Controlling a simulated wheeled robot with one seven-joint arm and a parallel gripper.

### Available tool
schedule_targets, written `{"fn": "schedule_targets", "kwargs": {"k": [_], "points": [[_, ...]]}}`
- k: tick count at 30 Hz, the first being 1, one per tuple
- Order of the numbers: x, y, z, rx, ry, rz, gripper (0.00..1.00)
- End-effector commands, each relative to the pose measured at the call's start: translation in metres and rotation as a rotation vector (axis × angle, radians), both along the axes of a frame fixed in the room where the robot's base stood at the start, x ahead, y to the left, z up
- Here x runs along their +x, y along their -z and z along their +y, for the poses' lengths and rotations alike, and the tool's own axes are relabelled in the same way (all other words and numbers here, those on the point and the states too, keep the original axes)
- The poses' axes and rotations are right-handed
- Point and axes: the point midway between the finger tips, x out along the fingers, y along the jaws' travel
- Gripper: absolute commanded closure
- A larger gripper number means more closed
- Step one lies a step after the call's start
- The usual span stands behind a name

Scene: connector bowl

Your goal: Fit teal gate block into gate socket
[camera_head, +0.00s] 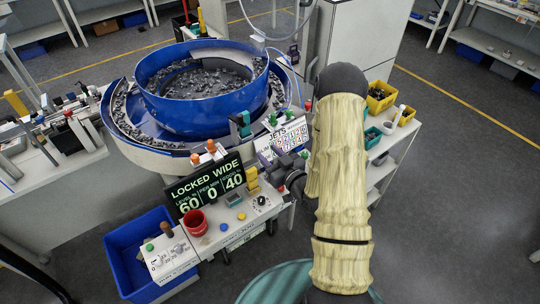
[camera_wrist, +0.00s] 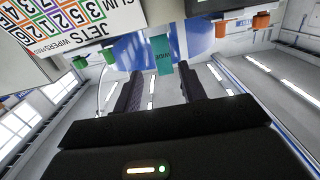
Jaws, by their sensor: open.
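A teal block (camera_head: 244,124) stands upright at the front rim of the blue bowl, against a dark piece. It also shows in the wrist view (camera_wrist: 162,54), upside down with small lettering, straight beyond my fingertips and not between them. I cannot make out a socket there, nor whether the block is seated. A second small teal piece (camera_head: 234,200) lies on the front panel beside an upright yellow block (camera_head: 252,178). My gripper (camera_head: 284,176) is over the right end of the panel, below the sign. In the wrist view my gripper (camera_wrist: 161,86) is open and empty.
The blue bowl (camera_head: 191,114) holds many dark parts. A shelf with yellow bins (camera_head: 379,97) is right of my arm.

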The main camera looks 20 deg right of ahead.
Motion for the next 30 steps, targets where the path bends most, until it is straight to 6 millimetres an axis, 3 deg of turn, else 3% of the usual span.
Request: {"fn": "schedule_targets", "kwargs": {"k": [14, 23, 30], "points": [[0.005, -0.002, 0.004, -0.049, -0.006, 0.061, 0.59], [0.006, -0.009, 0.008, -0.221, 0.027, 0.356, 0.59], [-0.020, -0.025, 0.006, -0.297, 0.107, 0.612, 0.59]]}}
